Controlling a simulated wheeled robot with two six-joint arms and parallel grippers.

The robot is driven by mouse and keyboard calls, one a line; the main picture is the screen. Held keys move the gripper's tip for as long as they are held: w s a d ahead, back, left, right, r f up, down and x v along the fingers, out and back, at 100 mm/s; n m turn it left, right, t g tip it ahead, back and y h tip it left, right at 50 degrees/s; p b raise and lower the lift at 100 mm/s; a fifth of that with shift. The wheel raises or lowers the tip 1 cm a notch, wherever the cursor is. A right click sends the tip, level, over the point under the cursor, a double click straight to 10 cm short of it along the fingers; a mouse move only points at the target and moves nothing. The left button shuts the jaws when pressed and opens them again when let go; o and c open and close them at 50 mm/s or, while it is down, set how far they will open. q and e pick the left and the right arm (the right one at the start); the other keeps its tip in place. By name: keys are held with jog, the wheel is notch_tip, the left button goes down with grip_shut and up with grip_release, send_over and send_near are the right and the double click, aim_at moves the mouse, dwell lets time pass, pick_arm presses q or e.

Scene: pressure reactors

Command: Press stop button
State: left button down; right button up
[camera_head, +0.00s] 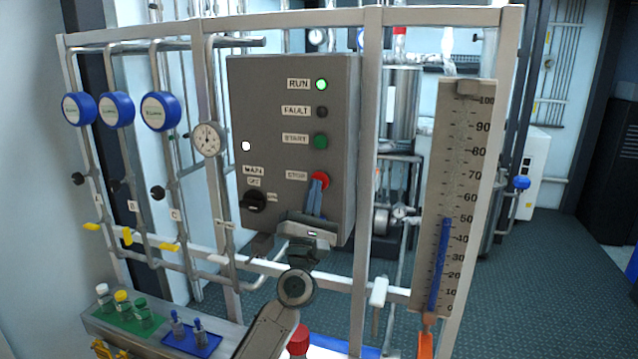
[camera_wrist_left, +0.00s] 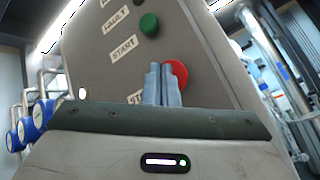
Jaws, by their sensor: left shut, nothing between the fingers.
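The red stop button (camera_head: 321,180) is on the front of the grey control box (camera_head: 290,120), below the green START button (camera_head: 320,141). My left gripper (camera_head: 316,182) is shut and empty, with its blue-grey fingertips at the stop button and covering part of it. In the left wrist view the red button (camera_wrist_left: 177,72) shows just behind and right of the closed fingertips (camera_wrist_left: 160,70). I cannot tell whether the fingertips touch the button. The RUN lamp (camera_head: 321,85) is lit green and the FAULT lamp (camera_head: 322,112) is dark. My right gripper is not in view.
A black MAIN knob (camera_head: 254,202) is at the box's lower left. A metal frame post (camera_head: 368,180) stands just right of the box. A pressure gauge (camera_head: 208,139) and blue round caps (camera_head: 160,111) are on the left. A level scale (camera_head: 458,190) stands on the right.

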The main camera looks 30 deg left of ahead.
pick_arm(q)
jog(key=shift+w+a, duration=0.1)
jog(key=shift+w, duration=0.35)
dwell(0.7)
jog(key=shift+s+r, duration=0.1)
jog(key=shift+s, duration=0.05)
jog(key=shift+s+d, duration=0.2)
jog(key=shift+s, duration=0.55)
jog(key=shift+p, duration=0.3)
jog(key=s+p, duration=0.1)
jog(key=s, duration=0.1)
jog(key=s+d, duration=0.1)
jog(key=s, duration=0.1)
jog(key=shift+s+d+p, duration=0.1)
jog(key=shift+s+p, duration=0.25)
jog(key=shift+s, duration=0.05)
dwell(0.5)
